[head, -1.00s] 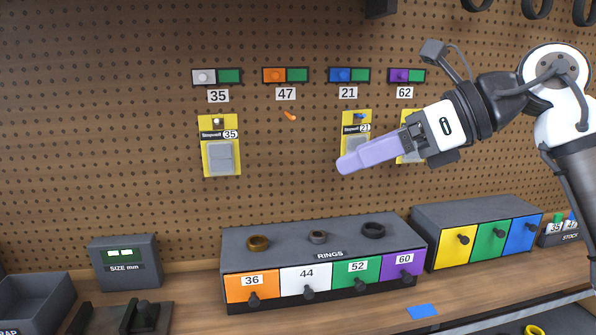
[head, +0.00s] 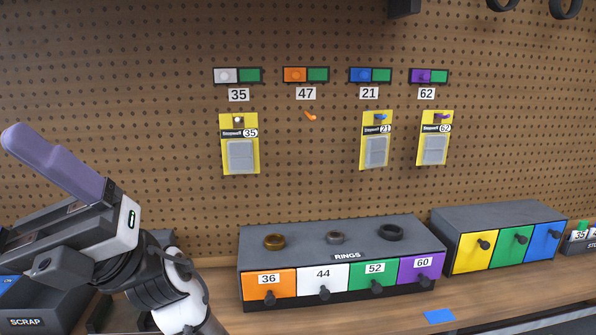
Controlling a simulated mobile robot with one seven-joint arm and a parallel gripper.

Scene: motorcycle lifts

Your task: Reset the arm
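My gripper (head: 12,140) is at the far left, with its long lavender finger part pointing up and left over the pegboard. I see it from the side, so I cannot tell whether its fingers are apart or together. Nothing is visibly held at its tip. My arm comes up from the bottom left, in front of the dark bin marked SCRAP (head: 25,321) and hiding much of it.
The rings box (head: 345,240) stands on the bench, with coloured numbered drawers. A second drawer box (head: 500,213) stands right of it. Yellow cards (head: 240,165) hang on the pegboard beside an empty orange hook (head: 310,116). The middle is free of my arm.

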